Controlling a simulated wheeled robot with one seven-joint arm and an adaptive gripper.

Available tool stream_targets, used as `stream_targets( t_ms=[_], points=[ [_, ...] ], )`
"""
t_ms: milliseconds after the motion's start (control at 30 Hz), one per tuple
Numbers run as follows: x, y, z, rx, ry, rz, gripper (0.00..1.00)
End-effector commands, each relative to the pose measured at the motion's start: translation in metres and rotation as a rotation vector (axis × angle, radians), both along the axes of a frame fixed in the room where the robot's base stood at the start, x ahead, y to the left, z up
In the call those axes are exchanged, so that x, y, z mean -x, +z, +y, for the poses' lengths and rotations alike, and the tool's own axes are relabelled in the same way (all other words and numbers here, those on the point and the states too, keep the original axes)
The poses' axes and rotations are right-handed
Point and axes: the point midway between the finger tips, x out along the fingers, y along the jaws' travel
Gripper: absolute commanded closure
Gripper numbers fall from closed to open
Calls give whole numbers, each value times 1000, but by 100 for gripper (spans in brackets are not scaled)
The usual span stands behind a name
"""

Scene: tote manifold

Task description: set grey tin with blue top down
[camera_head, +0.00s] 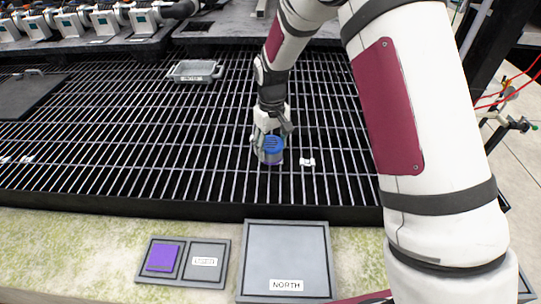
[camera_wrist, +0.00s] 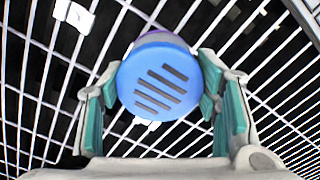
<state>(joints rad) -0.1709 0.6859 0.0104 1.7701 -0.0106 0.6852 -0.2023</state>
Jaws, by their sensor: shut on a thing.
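The grey tin with a blue top (camera_head: 271,152) is at the middle of the metal grating in the head view. Its round blue lid with dark slots fills the middle of the wrist view (camera_wrist: 158,80). My gripper (camera_head: 271,140) is above and around the tin, shut on it. In the wrist view the teal-padded fingers of my gripper (camera_wrist: 160,100) stand on the left and right sides of the lid. I cannot tell whether the tin's base touches the grating. Most of the tin's side is hidden under its lid in the wrist view.
The grating (camera_head: 130,135) is largely bare around the tin. A small white piece (camera_head: 307,162) lies just right of it. A grey tray (camera_head: 195,71) sits further back. In front are a grey pad labelled NORTH (camera_head: 287,255) and a plate with a purple square (camera_head: 163,257).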

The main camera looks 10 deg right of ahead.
Motion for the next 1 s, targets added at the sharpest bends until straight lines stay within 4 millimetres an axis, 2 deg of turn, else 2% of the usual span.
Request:
stream_targets(
  t_ms=[100,233,633,667,700,733,1000],
  points=[
    [0,-20,3,1,0,3,74],
    [0,-36,3,0,1,1,74],
    [0,-39,3,0,1,0,74],
    [0,-39,3,0,1,0,37],
    [0,-38,3,0,1,0,27],
    [0,-38,3,0,1,0,23],
    [0,-38,3,0,1,0,23]
  ],
)
